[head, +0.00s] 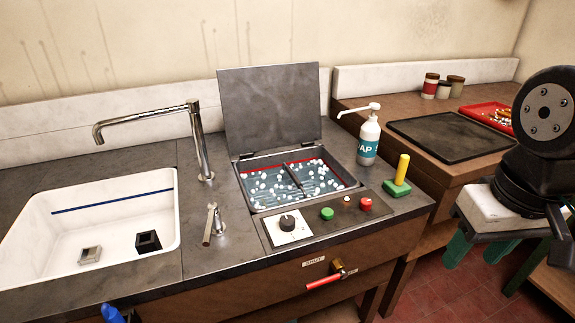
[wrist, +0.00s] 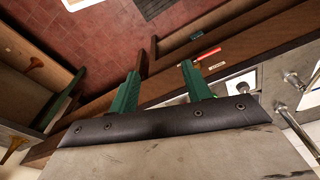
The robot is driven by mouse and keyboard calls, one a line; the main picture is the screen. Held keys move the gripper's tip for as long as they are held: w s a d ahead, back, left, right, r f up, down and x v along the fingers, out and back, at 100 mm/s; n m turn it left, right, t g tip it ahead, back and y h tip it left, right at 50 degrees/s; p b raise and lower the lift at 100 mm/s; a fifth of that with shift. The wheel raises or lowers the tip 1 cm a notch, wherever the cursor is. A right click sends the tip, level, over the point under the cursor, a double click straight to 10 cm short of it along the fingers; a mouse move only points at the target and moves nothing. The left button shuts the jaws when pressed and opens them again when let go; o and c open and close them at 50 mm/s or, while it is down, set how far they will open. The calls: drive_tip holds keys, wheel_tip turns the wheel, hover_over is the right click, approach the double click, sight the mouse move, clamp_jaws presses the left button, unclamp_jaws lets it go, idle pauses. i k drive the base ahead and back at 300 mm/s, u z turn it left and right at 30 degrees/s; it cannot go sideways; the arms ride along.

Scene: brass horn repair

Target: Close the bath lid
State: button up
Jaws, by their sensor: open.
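The bath lid (head: 272,108) is a flat grey metal plate. It stands open, nearly upright, hinged at the back edge of the bath (head: 243,175), which is set in the counter. The bath holds liquid with white bubbles and has a divider across it. My gripper (head: 481,278) is at the right of the head view, well away from the lid, beyond the counter's right front side. Its two green fingers are apart with nothing between them, as the wrist view (wrist: 158,70) also shows. The lid cannot be made out in the wrist view.
A control panel (head: 376,208) with a knob and buttons lies before the bath. A soap bottle (head: 369,138) and a yellow-handled green tool (head: 398,188) stand right of it. A faucet (head: 197,140) and sink (head: 25,245) are left. A red-handled lever (head: 325,283) projects from the counter front.

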sight(267, 107)
drive_tip(key=k, duration=0.65)
drive_tip(key=z, duration=0.05)
drive_tip(key=i, duration=1.5)
drive_tip(key=u, duration=0.65)
